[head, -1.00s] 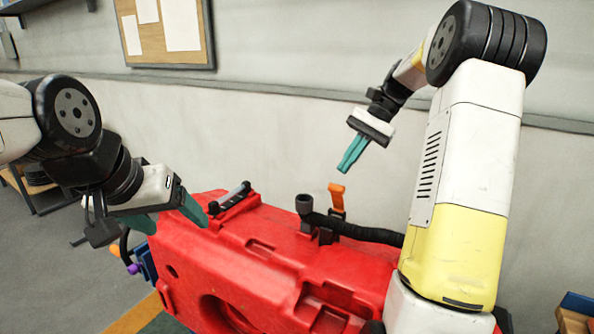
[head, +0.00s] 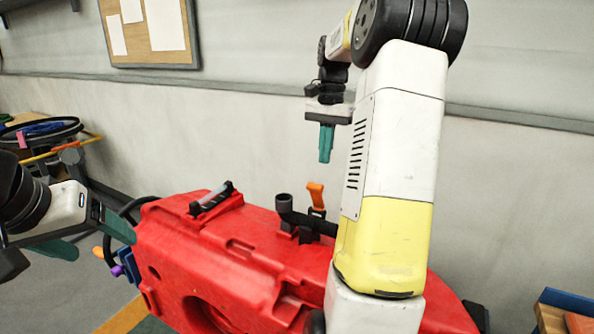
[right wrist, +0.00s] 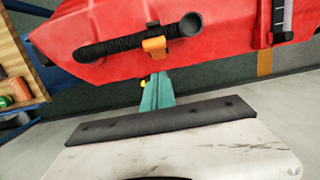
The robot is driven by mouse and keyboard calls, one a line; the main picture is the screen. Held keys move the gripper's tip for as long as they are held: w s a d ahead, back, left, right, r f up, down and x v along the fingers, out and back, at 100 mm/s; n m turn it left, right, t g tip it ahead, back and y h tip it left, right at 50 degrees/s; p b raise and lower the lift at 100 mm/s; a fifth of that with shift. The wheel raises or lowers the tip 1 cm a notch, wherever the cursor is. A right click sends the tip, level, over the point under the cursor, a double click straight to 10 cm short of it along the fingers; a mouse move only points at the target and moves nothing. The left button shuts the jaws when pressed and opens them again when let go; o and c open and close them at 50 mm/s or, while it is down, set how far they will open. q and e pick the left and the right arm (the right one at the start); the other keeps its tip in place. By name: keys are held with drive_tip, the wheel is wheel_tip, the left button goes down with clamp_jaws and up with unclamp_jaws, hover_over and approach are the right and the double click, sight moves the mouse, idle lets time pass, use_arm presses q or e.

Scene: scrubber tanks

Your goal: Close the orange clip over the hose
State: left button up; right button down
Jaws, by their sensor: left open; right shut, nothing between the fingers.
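The orange clip (head: 315,193) stands raised on its black mount on top of the red tank (head: 240,262). The black hose (head: 310,220) runs beside the clip across the tank top, and its open end (head: 284,203) points up. My right arm hides the hose's far part in the head view. In the right wrist view the clip (right wrist: 154,46) shows at the ribbed hose (right wrist: 120,44). My right gripper (head: 326,158) is shut and empty, pointing down above the clip and apart from it. My left gripper (head: 105,240) is open and empty, left of the tank.
A pinboard (head: 150,32) hangs on the wall behind. Blue and orange items (head: 565,312) stand at the lower right.

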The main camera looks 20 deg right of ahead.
sight(316, 198)
drive_tip(key=shift+s+a+f, duration=0.35)
drive_tip(key=shift+a+f, duration=0.1)
drive_tip(key=shift+f, duration=0.15)
drive_tip(key=shift+s+a+f, duration=0.4)
drive_tip(key=shift+f, duration=0.25)
drive_tip(key=shift+s+a+f, duration=0.35)
drive_tip(key=shift+a+f, duration=0.1)
drive_tip(key=shift+f, duration=0.15)
